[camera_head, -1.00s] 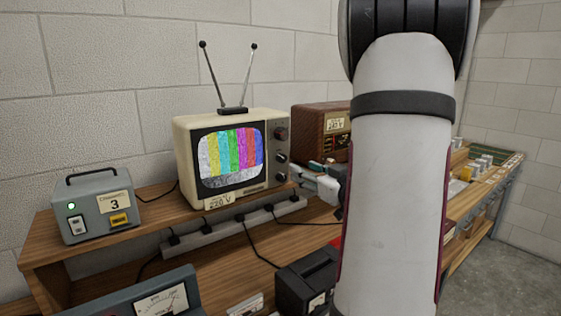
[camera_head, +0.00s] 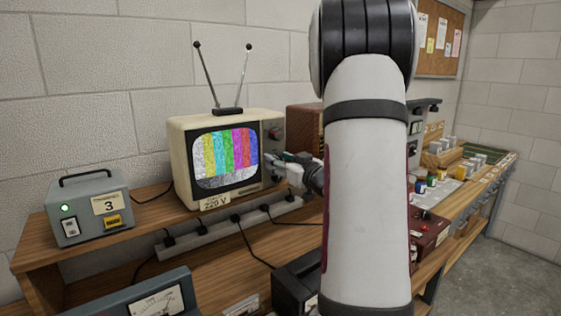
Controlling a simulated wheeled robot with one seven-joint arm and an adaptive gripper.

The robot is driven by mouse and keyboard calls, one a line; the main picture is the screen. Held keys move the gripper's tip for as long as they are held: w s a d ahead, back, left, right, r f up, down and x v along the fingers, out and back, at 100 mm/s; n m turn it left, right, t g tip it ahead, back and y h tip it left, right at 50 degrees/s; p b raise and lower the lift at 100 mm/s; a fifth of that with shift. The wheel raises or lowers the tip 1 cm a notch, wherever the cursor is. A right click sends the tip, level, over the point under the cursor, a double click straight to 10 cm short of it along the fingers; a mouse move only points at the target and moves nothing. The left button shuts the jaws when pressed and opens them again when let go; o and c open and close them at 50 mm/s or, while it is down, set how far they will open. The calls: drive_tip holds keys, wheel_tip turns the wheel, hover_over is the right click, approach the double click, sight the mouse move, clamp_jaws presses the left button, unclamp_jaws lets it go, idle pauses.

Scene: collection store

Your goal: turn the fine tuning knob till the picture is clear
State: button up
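A cream television (camera_head: 180,158) with two rabbit-ear antennas stands on the wooden shelf. Its screen (camera_head: 224,158) shows coloured bars with grey speckle along the bottom and some noise over the bars. The knobs sit in a dark column on the right of its front; the top knob (camera_head: 275,134) shows clearly. My gripper (camera_head: 282,168) is at the lower part of this column and hides the lower knobs. Its fingers are small and partly hidden, so I cannot tell whether they touch or hold a knob.
A grey box marked 3 (camera_head: 85,209) with a green light stands left of the television. A power strip (camera_head: 200,237) with cables runs along the shelf edge. A meter (camera_head: 145,299) and a black box (camera_head: 297,283) are below. My arm covers the centre right.

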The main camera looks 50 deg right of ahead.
clamp_jaws()
drive_tip(key=shift+f+n+b, duration=0.1)
drive_tip(key=shift+n+b, duration=0.65)
drive_tip(key=shift+n, duration=1.35)
drive_tip(key=shift+o, duration=1.1)
unclamp_jaws()
drive_tip(key=v, duration=1.2)
